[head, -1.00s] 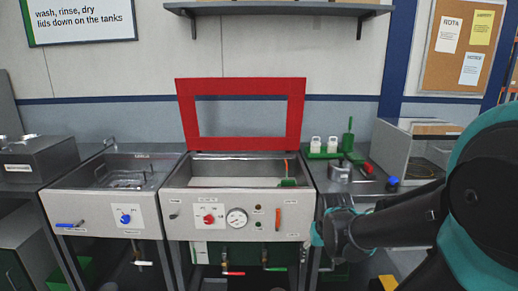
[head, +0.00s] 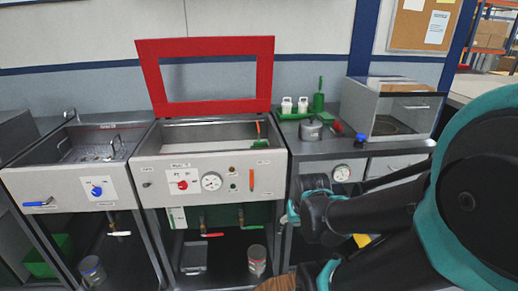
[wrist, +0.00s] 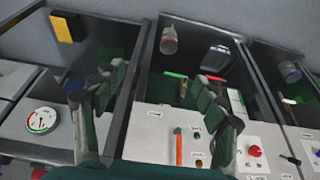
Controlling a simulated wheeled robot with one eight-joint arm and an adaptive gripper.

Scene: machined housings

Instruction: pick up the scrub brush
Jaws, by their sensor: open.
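A brush-like thing with an orange handle and a green head (head: 259,143) leans inside the right end of the middle tank (head: 200,137), below the raised red lid frame; I take it for the scrub brush, though it is small. It cannot be made out in the wrist view. My gripper (wrist: 152,90) is open and empty, its two dark fingers spread in front of the tank's control panel. In the head view my arm reaches in from the right, and its fingers are not clear there.
A red lid frame (head: 208,42) stands up behind the tank. An orange lever (head: 251,180) and a gauge (head: 211,181) are on its front. The right counter holds a metal pot (head: 311,130), white bottles, a green upright thing (head: 318,98) and a clear-fronted box (head: 395,110).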

